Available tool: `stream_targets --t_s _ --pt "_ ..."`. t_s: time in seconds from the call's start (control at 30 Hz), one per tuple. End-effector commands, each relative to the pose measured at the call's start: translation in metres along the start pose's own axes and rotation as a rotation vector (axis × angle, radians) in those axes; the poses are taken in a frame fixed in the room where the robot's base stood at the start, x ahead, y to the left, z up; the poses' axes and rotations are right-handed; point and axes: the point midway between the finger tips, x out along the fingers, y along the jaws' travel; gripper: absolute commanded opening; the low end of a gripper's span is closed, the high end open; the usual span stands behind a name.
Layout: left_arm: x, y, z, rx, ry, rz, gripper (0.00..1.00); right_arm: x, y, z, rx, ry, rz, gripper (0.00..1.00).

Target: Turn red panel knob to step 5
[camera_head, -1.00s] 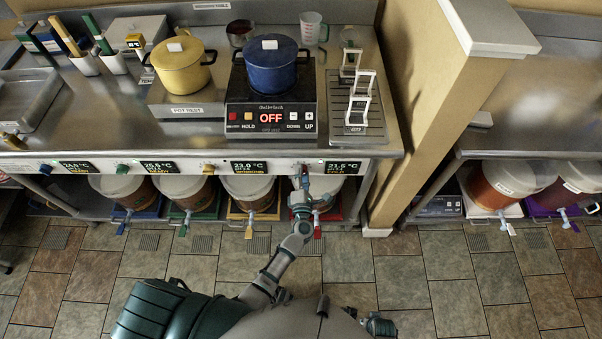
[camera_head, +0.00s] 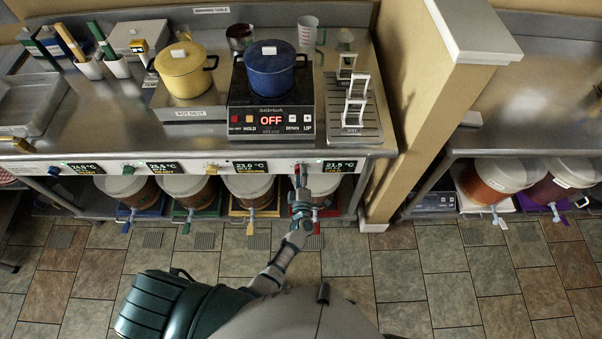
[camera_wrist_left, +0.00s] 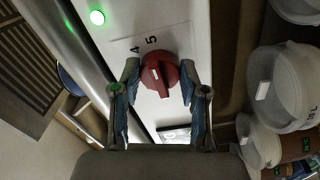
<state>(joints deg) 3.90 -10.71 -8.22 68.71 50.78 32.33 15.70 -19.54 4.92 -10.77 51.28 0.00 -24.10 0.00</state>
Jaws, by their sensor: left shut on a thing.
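The red knob (camera_wrist_left: 160,72) sits on the white front panel, with the printed numbers 4 and 5 beside it in the left wrist view. A white mark shows on its face; I cannot tell for sure which step it points to. My left gripper (camera_wrist_left: 158,80) has one finger on each side of the knob and is shut on it. In the head view my left gripper (camera_head: 300,178) reaches up to the panel strip (camera_head: 220,168) below the counter edge, and mostly hides the knob. A display (camera_head: 340,165) reading about 21.5 °C is just right of it. My right gripper is not in view.
A green light (camera_wrist_left: 97,17) glows on the panel. White-lidded buckets (camera_head: 250,186) stand under the counter on coloured trays. A blue pot (camera_head: 270,75) sits on a hotplate reading OFF, with a yellow pot (camera_head: 183,75) to its left. A tan wall post (camera_head: 420,110) stands right.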

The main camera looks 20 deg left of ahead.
Motion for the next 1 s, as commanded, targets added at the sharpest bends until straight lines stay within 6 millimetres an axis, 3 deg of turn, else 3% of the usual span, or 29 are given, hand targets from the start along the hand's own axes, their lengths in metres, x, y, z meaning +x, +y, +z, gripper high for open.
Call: stream_targets --t_s 0.57,0.6,0.67,0.7,1.0 --pt "-0.0027 -0.0045 0.0034 0.032 -0.009 -0.009 0.09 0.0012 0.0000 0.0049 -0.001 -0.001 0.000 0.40" --pt "-0.0027 -0.0046 0.0035 0.032 -0.010 -0.009 0.48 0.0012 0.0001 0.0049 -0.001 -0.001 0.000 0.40" --pt "-0.0027 -0.0045 0.0033 0.032 -0.009 -0.009 0.63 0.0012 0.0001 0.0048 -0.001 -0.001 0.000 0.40" --pt "-0.0025 -0.0041 0.0029 0.032 -0.008 -0.008 0.68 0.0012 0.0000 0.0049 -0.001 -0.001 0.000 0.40" --pt "-0.0027 -0.0019 0.0011 0.032 -0.003 -0.004 0.68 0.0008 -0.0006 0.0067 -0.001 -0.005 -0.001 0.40"
